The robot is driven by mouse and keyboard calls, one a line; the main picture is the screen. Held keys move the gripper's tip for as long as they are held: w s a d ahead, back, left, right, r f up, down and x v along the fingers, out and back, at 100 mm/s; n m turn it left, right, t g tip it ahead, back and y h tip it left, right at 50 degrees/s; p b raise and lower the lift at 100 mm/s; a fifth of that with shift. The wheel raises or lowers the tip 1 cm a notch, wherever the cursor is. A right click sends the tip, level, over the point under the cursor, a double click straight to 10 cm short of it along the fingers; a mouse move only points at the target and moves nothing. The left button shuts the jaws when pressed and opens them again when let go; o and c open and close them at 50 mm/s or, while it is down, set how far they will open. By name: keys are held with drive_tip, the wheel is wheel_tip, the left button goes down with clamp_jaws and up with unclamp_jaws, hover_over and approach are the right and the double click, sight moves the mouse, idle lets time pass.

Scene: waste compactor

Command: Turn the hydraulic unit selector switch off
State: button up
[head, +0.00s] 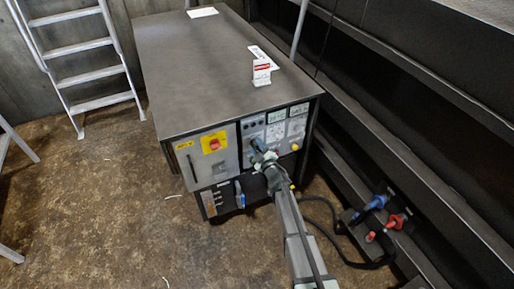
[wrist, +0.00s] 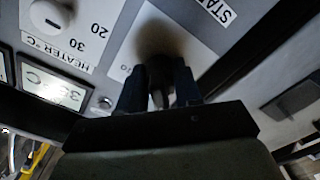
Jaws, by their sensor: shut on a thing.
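The hydraulic unit (head: 215,65) is a grey cabinet with a control panel on its front. My gripper (head: 260,157) is at the middle of that panel and hides part of it. In the wrist view, my gripper (wrist: 159,88) has its two dark fingers on either side of a small dark selector switch (wrist: 158,72) and is shut on it. The switch is blurred and shadowed, so its pointing direction cannot be told. A pale label plate lies around it, with "STA" readable at the upper right and "TO" at the left.
A red rotary switch on a yellow plate (head: 214,144) is left of my gripper. A white heater dial (wrist: 48,15) and a small display (wrist: 52,86) are at the left in the wrist view. Blue and red hose couplings (head: 376,201) are at the right. A ladder (head: 80,48) stands behind left.

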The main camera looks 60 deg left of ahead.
drive_tip(key=shift+m, duration=0.3)
drive_tip(key=m, duration=0.4)
drive_tip(key=shift+m, duration=2)
drive_tip(key=o, duration=0.7)
drive_tip(key=shift+d, duration=6.95)
